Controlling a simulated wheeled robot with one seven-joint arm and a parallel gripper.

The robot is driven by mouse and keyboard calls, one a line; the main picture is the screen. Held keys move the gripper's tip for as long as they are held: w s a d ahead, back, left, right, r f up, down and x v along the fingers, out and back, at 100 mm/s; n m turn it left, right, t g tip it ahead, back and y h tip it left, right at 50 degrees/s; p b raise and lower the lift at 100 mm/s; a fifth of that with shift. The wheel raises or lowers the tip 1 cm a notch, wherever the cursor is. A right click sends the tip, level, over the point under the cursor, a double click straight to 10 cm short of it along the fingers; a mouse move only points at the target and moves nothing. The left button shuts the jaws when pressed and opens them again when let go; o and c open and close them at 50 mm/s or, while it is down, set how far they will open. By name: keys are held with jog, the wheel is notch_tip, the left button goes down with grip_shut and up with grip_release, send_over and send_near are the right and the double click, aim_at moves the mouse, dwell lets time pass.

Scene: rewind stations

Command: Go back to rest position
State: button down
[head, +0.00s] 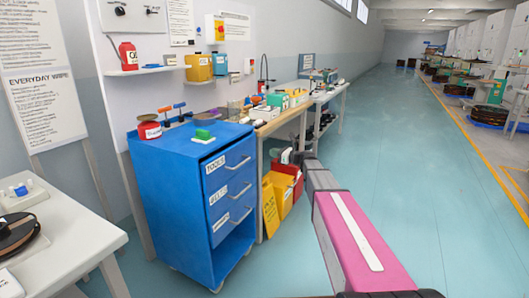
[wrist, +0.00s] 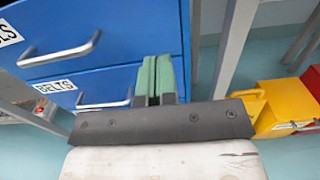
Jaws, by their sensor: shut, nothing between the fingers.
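My gripper (wrist: 160,62) shows in the wrist view with its two green fingers side by side, shut and empty. It is in front of the blue drawer cabinet (wrist: 120,60), near its right edge, with a metal handle (wrist: 105,97) to the left of the fingers. I cannot tell whether the fingers touch the cabinet. In the head view, my pink and grey arm reaches forward to the right of the blue drawer cabinet (head: 170,200). Its labelled drawers look closed, and its bottom compartment is open.
A white table (head: 62,235) is at left. The aisle floor (head: 420,150) to the right is clear.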

jog(key=s+d+f+n+g+h, duration=0.1)
jog(key=s+f+n+g+h, duration=0.2)
jog(key=s+f+n, duration=0.55)
jog(key=s+d+f+n+g+h, duration=0.1)
jog(key=s+f+n+g+h, duration=0.2)
jog(key=s+f, duration=0.55)
jog(key=s+d+f+n+g+h, duration=0.1)
jog(key=s+d+n+h, duration=0.2)
jog(key=s, duration=0.4)
jog(key=s+d+f+n+g+h, duration=0.1)
jog(key=s+d+f+n+h, duration=0.1)
jog(key=s+n, duration=0.3)
jog(key=s+d+f+n+g+h, duration=0.1)
jog(key=s+d+f+n+h, duration=0.1)
jog(key=s, duration=0.8)
jog(key=d+n+h, duration=0.1)
jog(key=n+h, duration=0.1)
jog(key=shift+d+f+h, duration=0.15)
jog(key=shift+d+h, duration=0.15)
jog(key=shift+d, duration=0.05)
jog(key=shift+n, duration=0.25)
